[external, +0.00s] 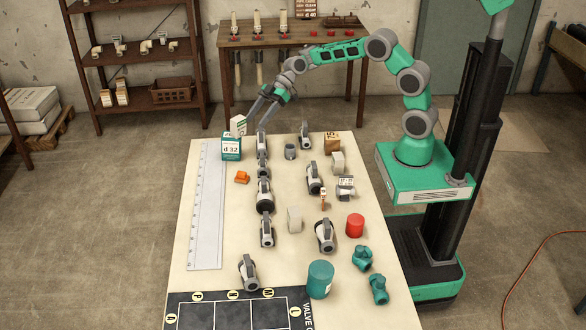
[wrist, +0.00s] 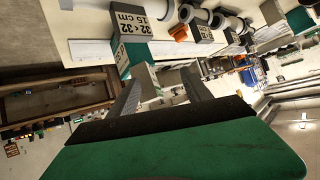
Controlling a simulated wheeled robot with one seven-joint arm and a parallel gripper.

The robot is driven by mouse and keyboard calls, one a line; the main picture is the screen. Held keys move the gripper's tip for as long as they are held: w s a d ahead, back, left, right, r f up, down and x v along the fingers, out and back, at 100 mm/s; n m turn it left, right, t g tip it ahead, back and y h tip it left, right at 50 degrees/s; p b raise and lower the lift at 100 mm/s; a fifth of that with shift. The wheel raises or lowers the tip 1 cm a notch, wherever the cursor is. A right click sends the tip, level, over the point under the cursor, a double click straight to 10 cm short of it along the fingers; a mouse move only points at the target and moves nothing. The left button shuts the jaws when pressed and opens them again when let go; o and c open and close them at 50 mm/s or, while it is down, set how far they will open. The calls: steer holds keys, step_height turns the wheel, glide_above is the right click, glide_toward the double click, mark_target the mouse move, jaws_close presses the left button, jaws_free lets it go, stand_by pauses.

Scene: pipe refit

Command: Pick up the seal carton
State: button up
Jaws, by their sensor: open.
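A white and teal carton (external: 238,125) stands upright at the table's back left corner, and a teal carton with a white label reading "d 32" (external: 231,148) stands just in front of it. Which is the seal carton I cannot tell for sure. My gripper (external: 257,112) is open, with its fingers slanting down to the rear carton's right. In the wrist view, my gripper (wrist: 162,76) shows open jaws with a white and teal box (wrist: 146,83) seen between them; contact cannot be told. A box with printed text (wrist: 137,22) shows beyond.
A long white ruler (external: 205,205) lies along the table's left side. Grey pipe valves (external: 265,193), an orange piece (external: 242,177), a red cylinder (external: 355,225) and a teal cylinder (external: 320,279) stand to the right and front. A workbench (external: 293,39) is behind.

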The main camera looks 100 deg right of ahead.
mark_target(238, 125)
steer(key=w, duration=0.2)
steer(key=w+a+f+n+t+y, duration=0.1)
steer(key=w, duration=0.2)
steer(key=w+a+n, duration=0.1)
steer(key=w, duration=0.1)
steer(key=shift+w+a+f+p, duration=0.15)
steer(key=shift+a+f+p, duration=0.1)
steer(key=shift+p, duration=0.05)
steer(key=shift+c, duration=0.5)
jaws_close()
